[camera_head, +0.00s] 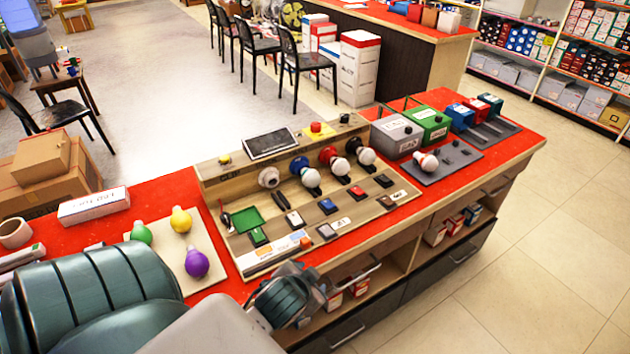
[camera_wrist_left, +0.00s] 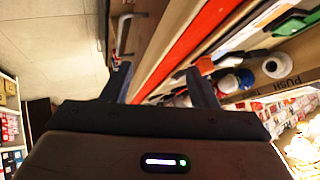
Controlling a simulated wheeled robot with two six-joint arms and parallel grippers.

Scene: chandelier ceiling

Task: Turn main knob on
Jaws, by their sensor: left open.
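A wooden test board (camera_head: 245,185) stands on the red counter, with a raised back panel carrying sockets, bulbs and a dark screen (camera_head: 270,143). Small switches and a green pad (camera_head: 247,219) lie on its flat front. A red button (camera_head: 316,128) on yellow and a small yellow button (camera_head: 224,159) sit on its top edge. I cannot tell which control is the main knob. My left gripper's fingers (camera_wrist_left: 160,84) are open and empty in the wrist view, with the counter edge beyond them. In the head view my left wrist (camera_head: 285,298) is at the counter's front edge, hiding part of it.
Coloured bulbs, including a purple one (camera_head: 196,262), stand on a pale board at left. Grey (camera_head: 397,137) and green (camera_head: 428,124) boxes stand to the right. Open floor lies at right.

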